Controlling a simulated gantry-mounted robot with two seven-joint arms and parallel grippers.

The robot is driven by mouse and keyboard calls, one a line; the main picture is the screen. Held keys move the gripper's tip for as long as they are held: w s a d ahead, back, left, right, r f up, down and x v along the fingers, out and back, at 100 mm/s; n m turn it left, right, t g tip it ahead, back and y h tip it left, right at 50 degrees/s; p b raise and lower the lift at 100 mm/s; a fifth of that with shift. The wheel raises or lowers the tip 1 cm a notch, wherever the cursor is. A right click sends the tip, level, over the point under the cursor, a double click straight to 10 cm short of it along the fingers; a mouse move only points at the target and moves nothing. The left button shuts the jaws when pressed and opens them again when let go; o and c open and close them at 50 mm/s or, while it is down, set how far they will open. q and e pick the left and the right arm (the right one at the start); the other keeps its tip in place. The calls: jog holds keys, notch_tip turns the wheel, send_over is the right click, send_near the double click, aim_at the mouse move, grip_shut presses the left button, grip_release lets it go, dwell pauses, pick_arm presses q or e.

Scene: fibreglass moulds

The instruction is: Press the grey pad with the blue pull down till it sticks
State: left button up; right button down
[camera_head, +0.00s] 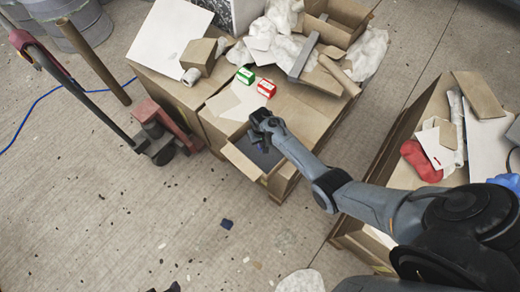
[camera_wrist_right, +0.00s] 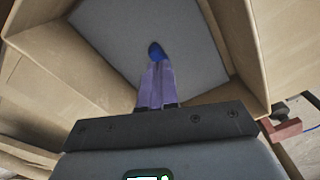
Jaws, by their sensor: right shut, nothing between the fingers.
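The grey pad (camera_wrist_right: 110,35) lies inside an open cardboard box (camera_wrist_right: 225,25) in the right wrist view. Its blue pull (camera_wrist_right: 156,50) stands near the pad's middle, right at my purple fingertips. My right gripper (camera_wrist_right: 156,75) is shut, with nothing between its fingers; whether the tips touch the pull cannot be told. In the head view my right gripper (camera_head: 262,143) reaches down into the box, and part of the grey pad (camera_head: 268,160) shows below it. The pull is hidden there. Small dark purple tips at the bottom edge seem to be my left gripper (camera_head: 172,287), mostly out of frame.
Cartons and white wrapping crowd the back. A red pallet jack (camera_head: 165,130) stands left. A small dark blue piece (camera_head: 227,223) lies on open floor. Another carton is right.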

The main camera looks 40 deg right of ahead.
jog(key=shift+f, duration=0.35)
jog(key=shift+f+b, duration=0.35)
jog(key=shift+b, duration=0.1)
dwell(0.4)
jog(key=shift+r, duration=0.15)
notch_tip(320, 180, up, 4)
jog(key=p, duration=0.4)
jog(key=shift+p, duration=0.35)
notch_tip(320, 180, up, 3)
jog(key=p, duration=0.3)
